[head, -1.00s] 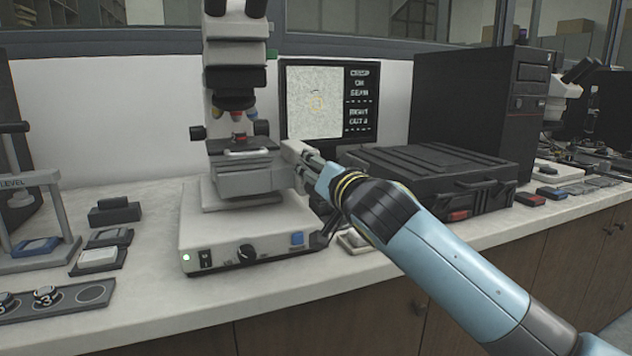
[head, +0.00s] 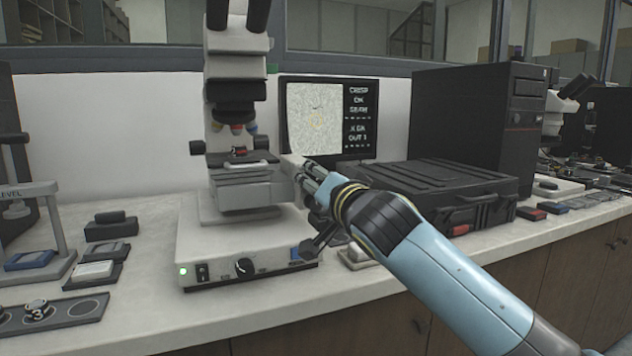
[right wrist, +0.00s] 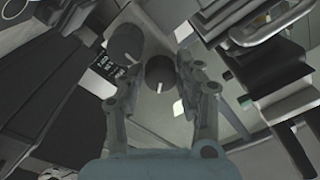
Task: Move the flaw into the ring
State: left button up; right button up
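The microscope (head: 245,235) stands on the bench, with a small red-marked sample (head: 239,152) on its stage (head: 245,163). The screen (head: 315,118) behind it shows a speckled grey picture with a faint yellow ring (head: 317,120) near its middle. A small dark mark (head: 325,84) shows above the ring; I cannot tell for sure that it is the flaw. My right gripper (head: 305,178) is at the right side of the stage. In the right wrist view its fingers (right wrist: 160,68) stand apart on either side of a dark round knob (right wrist: 159,76), with narrow gaps showing. My left gripper is out of view.
A larger grey knob (right wrist: 125,43) is beside the dark one. A black case (head: 430,195) lies right of the microscope, near my right forearm. A computer tower (head: 475,115) stands behind it. Small trays (head: 95,272) and a level stand (head: 40,230) are at the left.

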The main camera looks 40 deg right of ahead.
jog(key=o, duration=0.3)
jog(key=shift+s, duration=0.1)
jog(key=v, duration=1.2)
jog(key=shift+c, duration=0.4)
